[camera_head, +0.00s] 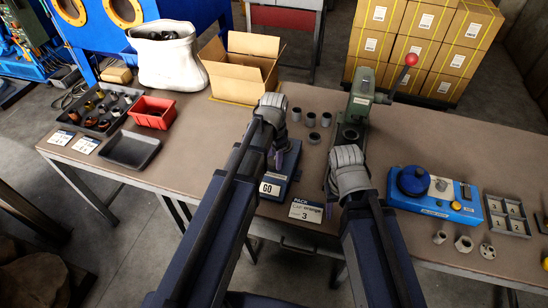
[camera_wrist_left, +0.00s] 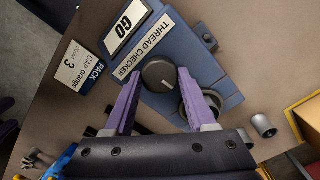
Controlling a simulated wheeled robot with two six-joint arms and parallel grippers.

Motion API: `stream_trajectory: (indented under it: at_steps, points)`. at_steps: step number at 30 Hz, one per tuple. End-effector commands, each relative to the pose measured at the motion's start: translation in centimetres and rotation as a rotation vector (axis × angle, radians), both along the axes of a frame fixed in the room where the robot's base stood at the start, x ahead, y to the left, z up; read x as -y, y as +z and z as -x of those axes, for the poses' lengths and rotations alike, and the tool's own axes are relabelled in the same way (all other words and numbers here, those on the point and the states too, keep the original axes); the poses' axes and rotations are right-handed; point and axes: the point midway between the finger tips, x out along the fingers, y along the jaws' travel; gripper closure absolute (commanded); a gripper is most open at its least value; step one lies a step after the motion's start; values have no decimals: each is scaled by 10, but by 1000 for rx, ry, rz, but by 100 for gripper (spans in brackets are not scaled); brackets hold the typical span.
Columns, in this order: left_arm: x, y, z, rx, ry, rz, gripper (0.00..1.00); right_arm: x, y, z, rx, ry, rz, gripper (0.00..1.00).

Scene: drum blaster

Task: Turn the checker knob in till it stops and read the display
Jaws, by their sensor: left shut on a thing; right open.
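The blue thread checker (camera_wrist_left: 200,65) lies on the table under my left gripper (camera_wrist_left: 160,76). Its black round knob (camera_wrist_left: 158,82) has a pale pointer line and sits between my two purple fingers, which are shut on it. A grey ring-shaped part (camera_wrist_left: 207,103) sits at the checker beside the right finger, partly hidden. The checker's display plate (camera_wrist_left: 126,24) reads GO; it also shows in the head view (camera_head: 270,188). My left arm hides much of the checker there. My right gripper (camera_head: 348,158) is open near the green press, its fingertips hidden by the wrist.
A green press (camera_head: 361,100) with a red-knobbed lever stands behind my right gripper. A PACK card (camera_head: 306,211) lies at the front edge. A blue device (camera_head: 435,195) and a grey divided tray (camera_head: 507,216) are right. An open carton (camera_head: 243,66) and red bin (camera_head: 152,112) are left.

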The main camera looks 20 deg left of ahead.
Motion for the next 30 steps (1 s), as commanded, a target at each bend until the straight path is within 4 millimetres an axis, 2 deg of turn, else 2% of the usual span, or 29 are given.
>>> stream_trajectory:
  at_steps: [15,16,23,30]
  points:
    - [0,0,0,0,-18,0,100,0,0,0,0,0,0,50]
    - [0,0,0,0,-17,0,41,0,0,0,0,0,0,50]
    - [0,0,0,0,-17,0,15,0,0,0,0,0,0,50]
    - [0,0,0,0,-17,0,14,0,0,0,0,0,0,50]
